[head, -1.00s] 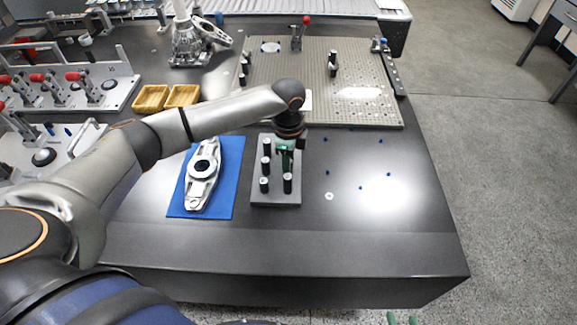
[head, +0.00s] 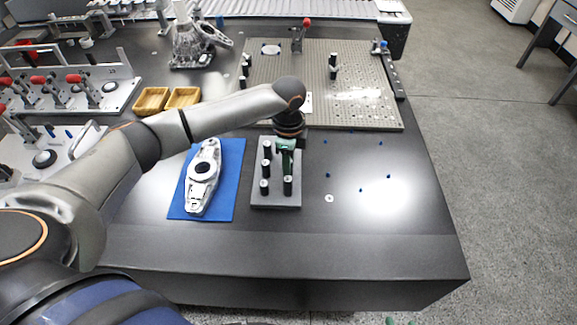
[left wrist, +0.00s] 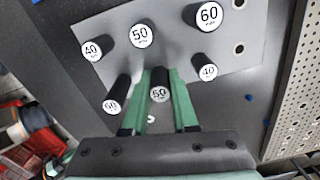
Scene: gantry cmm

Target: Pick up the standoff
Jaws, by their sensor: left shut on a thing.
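The black standoff (left wrist: 160,85) with a white end label, which seems to read 60, is between the two green fingers of my left gripper (left wrist: 163,92). The fingers are shut on it. In the head view my left gripper (head: 286,150) is over the back right of the grey standoff block (head: 275,197), partly hidden by my wrist. I cannot tell whether the held standoff is clear of the block. Several other black standoffs (head: 264,186) stand upright in the block. Two green fingertips of my right gripper (head: 401,321) show apart at the bottom edge.
A metal part (head: 202,175) lies on a blue mat (head: 225,207) left of the block. A perforated plate (head: 350,110) is behind on the right. Yellow bins (head: 150,99) and toggle clamps (head: 40,79) stand at left. The table's right front is mostly clear, with small blue pins.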

